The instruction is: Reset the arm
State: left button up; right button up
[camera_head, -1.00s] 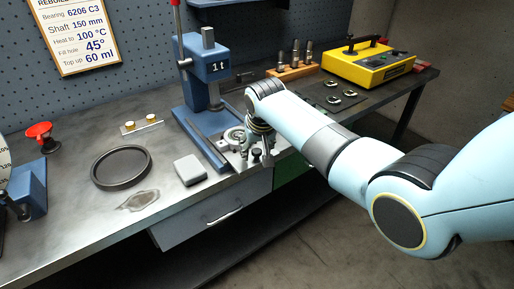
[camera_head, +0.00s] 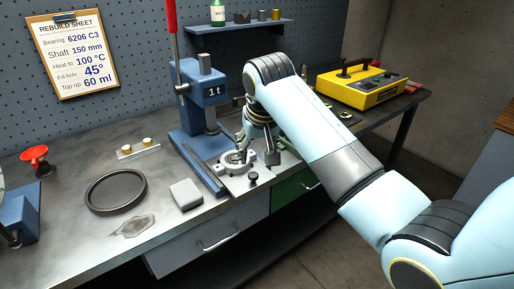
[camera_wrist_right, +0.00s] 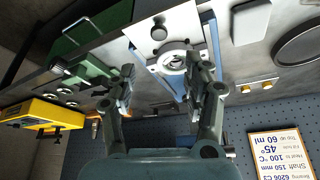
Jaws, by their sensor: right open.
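My right gripper (camera_head: 256,148) is open above the front of the bench, at the foot of the blue press. Its fingers (camera_wrist_right: 160,82) stand apart in the wrist view, with nothing seen between them. My right arm comes in from the lower right and is bent down at the wrist. Below and beside the gripper, a round metal part (camera_head: 236,160) sits on a pale plate (camera_head: 243,184). The round part also shows in the wrist view (camera_wrist_right: 173,62), beyond the fingers. My left gripper is not in view.
The blue press (camera_head: 205,90) with a red-topped lever stands behind the gripper. A yellow case (camera_head: 362,86) is at the back right. A small shelf (camera_head: 240,25) hangs above.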

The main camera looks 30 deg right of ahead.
jog(key=shift+s+r, duration=0.1)
jog(key=shift+r, duration=0.15)
dwell(0.3)
jog(key=s+f+g+b, duration=0.2)
jog(key=s+f+b, duration=0.2)
jog(key=s+f, duration=0.65)
jog(key=s+d+f+n+g+b, duration=0.1)
jog(key=s+f+b, duration=0.35)
jog(key=f, duration=1.05)
jog(key=s+f+g+b, duration=0.2)
jog(key=s+f+b, duration=0.1)
jog(key=s+f, duration=0.8)
jog(key=s+d+f+n+t+b, duration=0.1)
jog(key=s+f+n+b, duration=0.2)
jog(key=s+f, duration=2.1)
jog(key=shift+t+y+b, duration=0.3)
jog(key=shift+b, duration=1.35)
